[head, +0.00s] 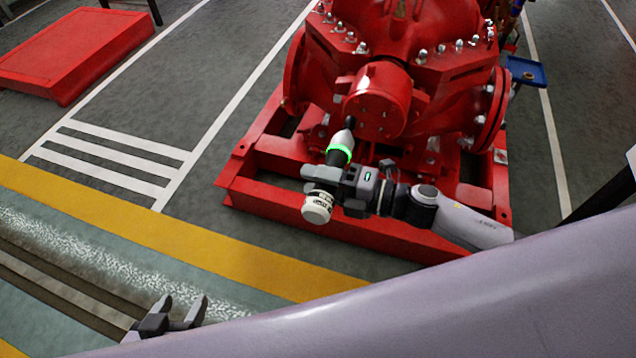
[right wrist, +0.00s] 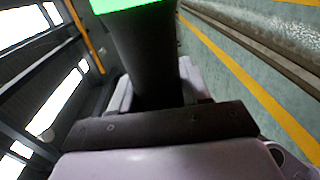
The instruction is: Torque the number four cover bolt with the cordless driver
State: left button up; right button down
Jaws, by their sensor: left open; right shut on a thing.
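The cordless driver (head: 340,155) has a dark body, a glowing green ring, a pale nose and a white lower end. My right gripper (head: 329,180) is shut around its body. The driver is tilted, nose up towards the round red cover (head: 378,112) of the pump. Its dark bit ends at the cover's lower left edge; I cannot tell whether it touches a bolt. Small bolts show on the cover face, but number four cannot be picked out. In the right wrist view the driver's dark body (right wrist: 145,55) rises from the jaws. My left gripper (head: 180,312) is open and empty, at lower left.
The red pump (head: 420,35) stands on a red base frame (head: 265,195), with several studs and nuts on its flanges. A red platform (head: 75,50) lies at upper left. A blue tray (head: 526,71) is at right. Marked floor between platform and pump is clear.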

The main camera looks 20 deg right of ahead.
pick_arm(q)
jog(key=shift+s+a, duration=0.45)
jog(key=shift+s, duration=0.05)
pick_arm(e)
jog(key=shift+w+a+r, duration=0.15)
jog(key=shift+a+r, duration=0.05)
jog(key=shift+r, duration=0.1)
pick_arm(q)
jog(key=shift+p, duration=0.3)
pick_arm(e)
jog(key=shift+r, duration=0.1)
pick_arm(q)
jog(key=shift+w+d+r+b, duration=0.3)
jog(key=shift+w+d+b, duration=0.2)
jog(key=shift+b, duration=0.3)
pick_arm(e)
jog(key=w, duration=0.1)
jog(key=w+d, duration=0.2)
jog(key=shift+w+d, duration=0.25)
jog(key=shift+w, duration=0.15)
pick_arm(q)
jog(key=shift+s+f, duration=0.1)
jog(key=shift+s, duration=0.15)
jog(key=shift+f, duration=0.1)
pick_arm(e)
jog(key=shift+w+d, duration=0.35)
jog(key=shift+w, duration=0.15)
dwell(1.0)
